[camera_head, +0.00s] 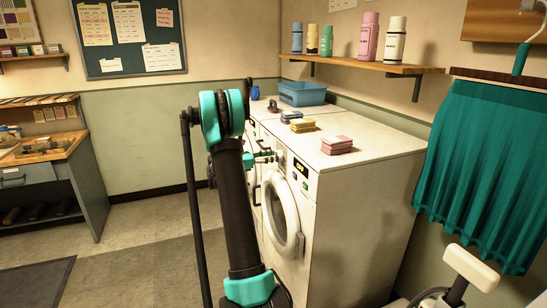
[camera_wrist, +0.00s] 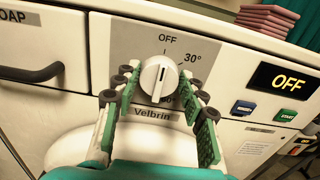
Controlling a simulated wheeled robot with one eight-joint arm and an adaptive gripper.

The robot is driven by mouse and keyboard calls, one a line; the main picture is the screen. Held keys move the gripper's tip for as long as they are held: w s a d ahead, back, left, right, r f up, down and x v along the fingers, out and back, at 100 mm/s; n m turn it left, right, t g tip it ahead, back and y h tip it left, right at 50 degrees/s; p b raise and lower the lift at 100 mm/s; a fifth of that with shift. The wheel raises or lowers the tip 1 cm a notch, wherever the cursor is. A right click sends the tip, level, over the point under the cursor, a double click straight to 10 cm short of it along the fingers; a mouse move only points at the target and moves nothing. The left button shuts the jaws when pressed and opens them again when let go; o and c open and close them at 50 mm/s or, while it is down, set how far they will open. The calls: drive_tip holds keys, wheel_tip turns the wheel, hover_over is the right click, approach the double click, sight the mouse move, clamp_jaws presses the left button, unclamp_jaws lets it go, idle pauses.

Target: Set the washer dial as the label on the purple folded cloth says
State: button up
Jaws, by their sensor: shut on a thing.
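The washer dial (camera_wrist: 154,73) is a white knob on a grey plate marked OFF at the top, 30° at upper right and a partly covered 60° below. The washer display (camera_wrist: 281,80) reads OFF. No stack looks clearly purple; a pinkish-red folded cloth (camera_head: 337,145) lies on top. I cannot read any cloth label.
A yellow folded cloth (camera_head: 303,125) and a small greyish stack (camera_head: 292,115) lie farther back, near a blue basin (camera_head: 302,93). The floor left of my arm is clear.

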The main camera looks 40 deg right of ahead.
drive_tip(key=shift+m, duration=0.3)
drive_tip(key=shift+c, duration=0.2)
drive_tip(key=m, duration=1.9)
drive_tip(key=shift+s+a+f, duration=0.1)
drive_tip(key=shift+s+f, duration=0.15)
drive_tip(key=shift+f, duration=0.1)
drive_tip(key=shift+m, duration=0.3)
drive_tip(key=o, duration=1.1)
drive_tip(key=shift+o, duration=0.2)
drive_tip(key=shift+a, duration=0.1)
